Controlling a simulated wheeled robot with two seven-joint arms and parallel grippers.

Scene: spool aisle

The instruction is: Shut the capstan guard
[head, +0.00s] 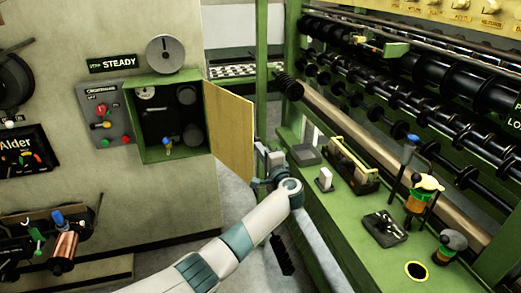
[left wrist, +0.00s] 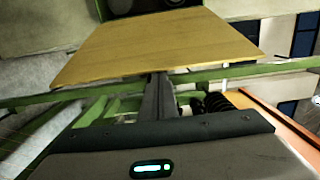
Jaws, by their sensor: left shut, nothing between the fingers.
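The capstan guard looks to be the tan panel (head: 231,131) hinged on the right side of a green-framed box (head: 206,112) on the wall. It stands swung open, and the dark box interior with round parts shows. In the left wrist view the panel (left wrist: 160,45) fills the upper middle, its near edge just beyond my fingers. My left gripper (head: 263,153) is shut and empty at the panel's right, free edge. Its fingers (left wrist: 158,97) reach up to the panel's lower edge; I cannot tell whether they touch. My right gripper is not in view.
A green bench (head: 345,226) with levers and a black control box (head: 384,229) stands right of my arm, below rows of dark spools (head: 440,88). A switch panel (head: 106,118) is left of the box. Grey floor (head: 234,188) shows below the panel.

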